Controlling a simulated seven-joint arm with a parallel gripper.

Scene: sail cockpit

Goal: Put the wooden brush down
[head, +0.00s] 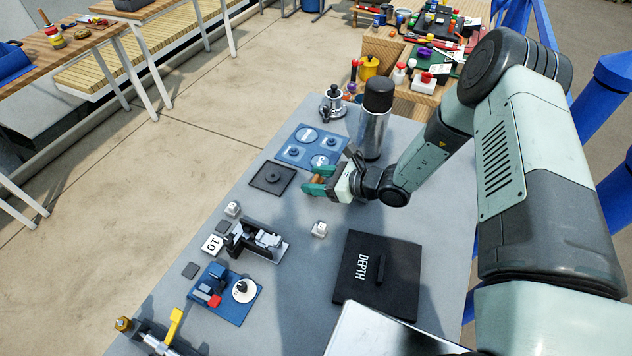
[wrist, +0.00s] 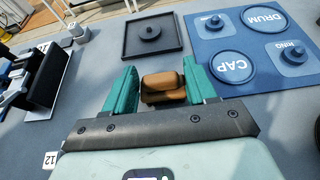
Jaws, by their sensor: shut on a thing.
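The wooden brush (wrist: 163,82) shows in the wrist view as a rounded brown wooden body between the two teal fingers of my gripper (wrist: 160,76). My gripper is shut on it. In the head view, my gripper (head: 314,182) is over the grey table beside the blue board, and only a small brown bit of the brush (head: 319,178) shows. Any bristles are hidden. I cannot tell whether the brush touches the table.
A square black tray (head: 259,184) with a round knob lies left of my gripper. The blue board (head: 295,157) with labelled discs lies behind it. A tall steel flask (head: 373,135) stands close behind my wrist.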

